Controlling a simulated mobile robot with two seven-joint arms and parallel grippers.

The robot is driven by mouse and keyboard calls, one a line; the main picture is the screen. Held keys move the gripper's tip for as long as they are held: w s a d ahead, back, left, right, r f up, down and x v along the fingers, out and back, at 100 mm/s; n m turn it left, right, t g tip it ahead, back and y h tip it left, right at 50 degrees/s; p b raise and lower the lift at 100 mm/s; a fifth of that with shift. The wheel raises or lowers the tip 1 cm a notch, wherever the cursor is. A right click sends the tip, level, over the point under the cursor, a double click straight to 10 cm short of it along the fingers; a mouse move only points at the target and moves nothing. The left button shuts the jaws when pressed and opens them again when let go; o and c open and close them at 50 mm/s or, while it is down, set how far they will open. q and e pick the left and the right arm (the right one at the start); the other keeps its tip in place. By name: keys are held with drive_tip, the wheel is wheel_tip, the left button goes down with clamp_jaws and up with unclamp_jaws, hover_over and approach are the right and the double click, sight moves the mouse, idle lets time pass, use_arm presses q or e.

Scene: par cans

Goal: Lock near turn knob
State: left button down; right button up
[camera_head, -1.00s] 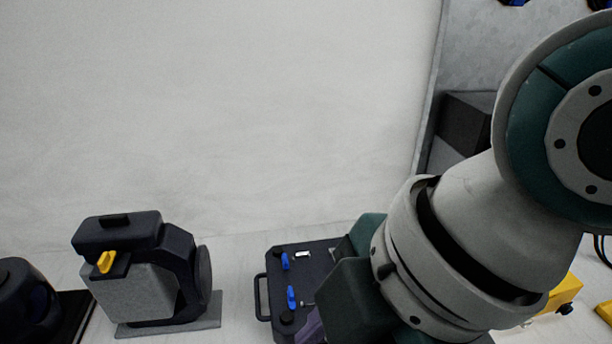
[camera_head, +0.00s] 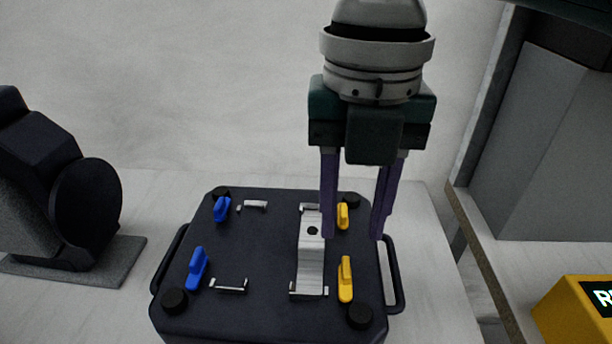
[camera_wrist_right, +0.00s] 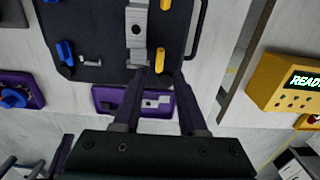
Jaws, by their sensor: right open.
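A black plate (camera_head: 265,255) with round corner feet and side handles bears two blue turn knobs at left and two yellow turn knobs at right. The near yellow knob (camera_head: 345,278) and far yellow knob (camera_head: 342,216) stand beside a silver metal bracket (camera_head: 311,262). The near yellow knob also shows in the wrist view (camera_wrist_right: 160,57). The near blue knob (camera_head: 197,268) and far blue knob (camera_head: 222,209) stand by empty metal clips. My right gripper (camera_head: 352,238) points down, open and empty, its purple fingers above the yellow-knob side. My left gripper is out of view.
A dark lamp-like device (camera_head: 60,190) stands at the left on a grey base. A yellow box with a lit display (camera_head: 575,312) is at the lower right. A grey cabinet (camera_head: 540,130) stands behind it. The wrist view shows purple fixtures (camera_wrist_right: 20,92) nearer.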

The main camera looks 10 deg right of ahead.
sight(347, 266)
wheel_tip(347, 266, down, 6)
drive_tip(key=shift+f+b, duration=0.2)
drive_tip(key=shift+b, duration=0.15)
clamp_jaws()
idle(0.5)
